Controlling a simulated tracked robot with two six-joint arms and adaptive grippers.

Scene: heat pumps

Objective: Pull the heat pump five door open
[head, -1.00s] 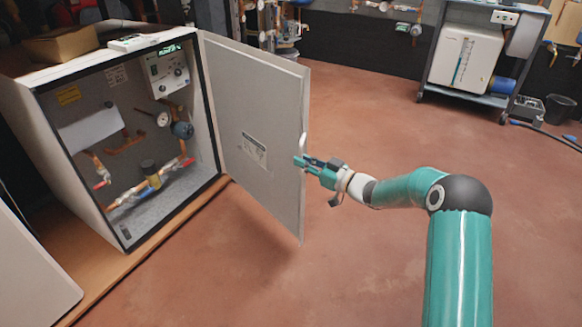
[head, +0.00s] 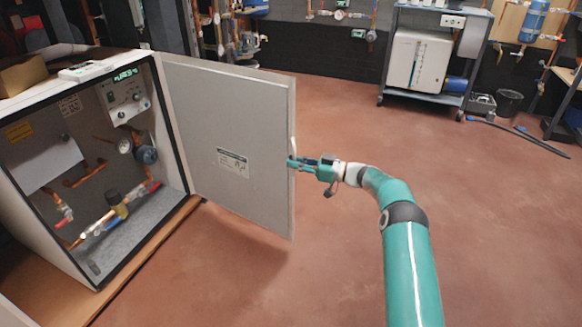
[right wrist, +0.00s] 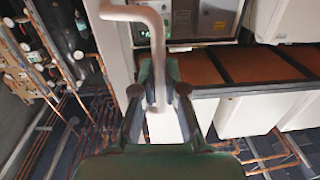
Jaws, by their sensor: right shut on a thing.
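The heat pump (head: 108,42) is a white cabinet at the left of the head view. Its door (head: 225,130) stands wide open, swung out to the right of the cabinet, so the pipes and control panel inside show. My right gripper (head: 296,162) is at the door's free edge, shut on the pale door handle (head: 293,148). In the right wrist view the curved handle (right wrist: 150,22) runs down between the fingers of the right gripper (right wrist: 158,95). My left gripper is not in view.
A wheeled cart (head: 433,62) with a white unit stands at the back right, near a dark bin (head: 507,102) and a cable on the floor. A wooden plinth (head: 150,255) lies under the cabinet. The reddish floor (head: 320,270) around the door is clear.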

